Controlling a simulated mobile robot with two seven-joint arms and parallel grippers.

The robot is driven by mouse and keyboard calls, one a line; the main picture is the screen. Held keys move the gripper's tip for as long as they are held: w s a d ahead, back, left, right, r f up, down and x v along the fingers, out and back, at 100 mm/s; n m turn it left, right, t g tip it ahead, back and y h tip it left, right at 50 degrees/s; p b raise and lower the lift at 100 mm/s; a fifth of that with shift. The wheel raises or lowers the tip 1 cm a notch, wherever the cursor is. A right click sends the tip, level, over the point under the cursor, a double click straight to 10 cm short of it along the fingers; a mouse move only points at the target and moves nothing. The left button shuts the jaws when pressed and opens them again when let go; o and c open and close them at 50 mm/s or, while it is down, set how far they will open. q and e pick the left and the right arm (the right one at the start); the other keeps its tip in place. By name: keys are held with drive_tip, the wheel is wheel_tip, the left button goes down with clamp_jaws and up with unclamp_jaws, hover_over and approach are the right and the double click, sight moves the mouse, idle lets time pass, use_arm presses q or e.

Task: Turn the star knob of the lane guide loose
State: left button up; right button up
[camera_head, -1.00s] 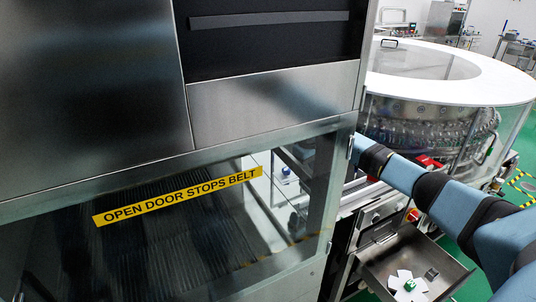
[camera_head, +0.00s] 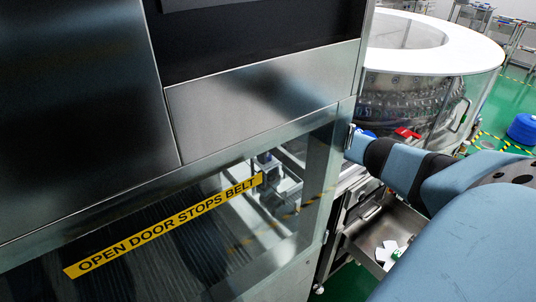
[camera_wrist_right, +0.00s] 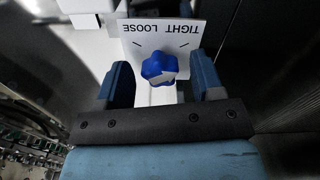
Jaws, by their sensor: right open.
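In the right wrist view the blue star knob (camera_wrist_right: 157,68) sits in front of a white plate (camera_wrist_right: 165,34) lettered TIGHT and LOOSE, which reads upside down. My right gripper (camera_wrist_right: 163,80) is open, with one blue finger on each side of the knob. A gap shows between each finger and the knob; I see no contact. The gripper is not clear there. My left gripper is in neither view.
A steel cabinet with a glass door marked by a yellow label (camera_head: 165,225) fills the left. A steel tray (camera_head: 385,228) with white pieces is below my arm. A round white-topped washer (camera_head: 470,40) stands behind. A dark wall (camera_wrist_right: 285,70) is close right of the gripper.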

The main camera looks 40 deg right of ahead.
drive_tip(key=shift+f, duration=0.1)
drive_tip(key=c, duration=0.9)
